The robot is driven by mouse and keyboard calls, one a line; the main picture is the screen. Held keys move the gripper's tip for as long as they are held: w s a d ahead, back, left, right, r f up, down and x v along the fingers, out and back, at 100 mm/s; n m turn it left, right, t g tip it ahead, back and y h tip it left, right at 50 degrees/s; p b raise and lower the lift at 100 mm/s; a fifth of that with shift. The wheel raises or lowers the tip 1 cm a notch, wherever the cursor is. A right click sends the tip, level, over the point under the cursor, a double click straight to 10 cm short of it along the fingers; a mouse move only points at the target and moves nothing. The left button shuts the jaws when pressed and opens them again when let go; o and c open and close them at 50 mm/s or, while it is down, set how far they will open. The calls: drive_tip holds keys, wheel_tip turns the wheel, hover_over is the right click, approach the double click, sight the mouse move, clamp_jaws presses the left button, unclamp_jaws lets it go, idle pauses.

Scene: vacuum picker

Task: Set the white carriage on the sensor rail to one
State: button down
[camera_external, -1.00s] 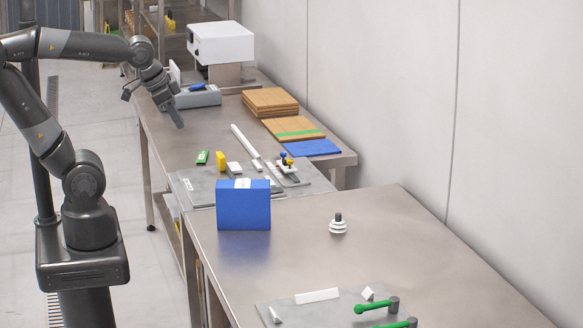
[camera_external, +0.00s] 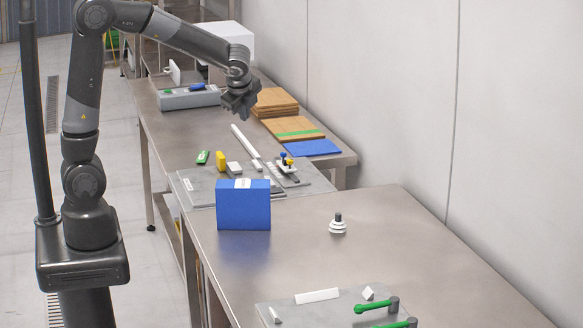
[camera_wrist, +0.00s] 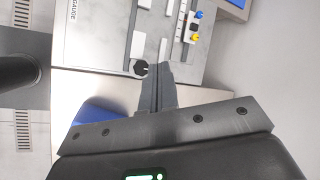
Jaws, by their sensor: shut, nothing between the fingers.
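The white carriage (camera_external: 287,168) sits on the sensor rail (camera_external: 291,178) on the far bench, carrying small blue and yellow knobs. In the wrist view the carriage (camera_wrist: 191,28) is at the top, right of centre, with blue, yellow and black knobs beside it. A narrow marked scale (camera_wrist: 179,18) runs along its left; the marks are too small to read. My gripper (camera_external: 238,112) is raised over the far bench, behind the rail in the picture. In the wrist view my gripper (camera_wrist: 158,72) is shut and empty, pointing toward the grey plate, apart from the carriage.
The grey plate (camera_wrist: 113,55) also bears a white bar (camera_wrist: 139,40) and a black knob (camera_wrist: 140,69), close to my fingertips. A blue box (camera_external: 243,207) stands in front of the rail. Brown boards (camera_external: 270,101) and a blue sheet (camera_external: 313,148) lie behind it.

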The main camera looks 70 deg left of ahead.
sight(284, 157)
drive_tip(key=w+a+f+m+y, duration=0.1)
drive_tip(key=w+a+f+m, duration=0.2)
drive_tip(key=w+f, duration=0.3)
drive_tip(key=w+a+f+m+y, duration=0.2)
drive_tip(key=w+a+f+m, duration=0.2)
drive_tip(key=w+f+m, duration=0.2)
drive_tip(key=shift+w, duration=1.05)
drive_tip(key=shift+a+f, duration=0.1)
drive_tip(key=x, duration=1)
drive_tip(key=shift+s, duration=0.15)
drive_tip(key=a, duration=0.6)
drive_tip(key=shift+s+a, duration=0.1)
drive_tip(key=v, duration=1)
drive_tip(key=shift+w+d, duration=0.2)
drive_tip(key=shift+d, duration=0.15)
